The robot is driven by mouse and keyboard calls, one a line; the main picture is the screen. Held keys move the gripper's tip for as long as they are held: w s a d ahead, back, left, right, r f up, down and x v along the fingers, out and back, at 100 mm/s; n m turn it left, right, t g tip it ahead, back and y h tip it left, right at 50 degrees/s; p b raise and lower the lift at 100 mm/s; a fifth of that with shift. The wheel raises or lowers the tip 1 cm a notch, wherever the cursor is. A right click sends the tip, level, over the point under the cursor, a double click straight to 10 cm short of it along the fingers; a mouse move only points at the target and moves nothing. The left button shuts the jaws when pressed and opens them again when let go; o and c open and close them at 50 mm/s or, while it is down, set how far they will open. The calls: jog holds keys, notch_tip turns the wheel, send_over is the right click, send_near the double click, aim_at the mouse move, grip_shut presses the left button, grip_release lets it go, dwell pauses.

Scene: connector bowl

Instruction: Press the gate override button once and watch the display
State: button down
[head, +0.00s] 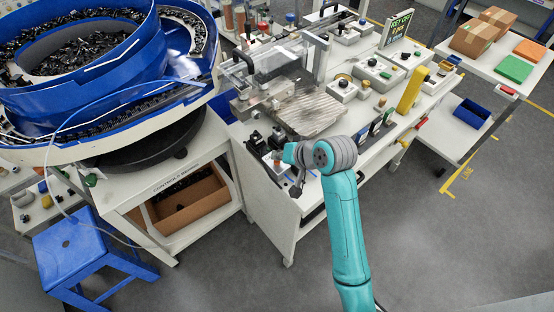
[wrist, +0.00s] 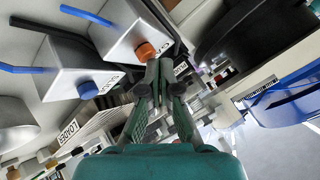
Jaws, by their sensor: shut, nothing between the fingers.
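My gripper (wrist: 159,70) is shut and empty, its fingertips together in the wrist view. They appear right beside an orange round button (wrist: 145,51) on a pale box (wrist: 122,28); I cannot tell whether they touch it. A label beside this button is partly hidden by the fingers, so I cannot read it. A second pale box (wrist: 62,72) to the left carries a blue button (wrist: 87,90), its label also cut off. In the head view, my wrist is at the table's near left corner. A dark display (head: 397,27) at the back shows lit text, seemingly "KEY OFF" above "6 pin".
A large blue bowl feeder (head: 75,80) stands left of the work table. A clear-covered fixture (head: 300,100) and several button boxes sit beyond my wrist. A yellow post (head: 412,90) stands at right. A blue stool (head: 85,245) is on the floor at left.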

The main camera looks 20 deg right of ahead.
jog(key=shift+f, duration=0.4)
dwell(0.3)
jog(key=shift+r, duration=1.05)
jog(key=shift+r, duration=2.4)
jog(key=shift+s, duration=0.1)
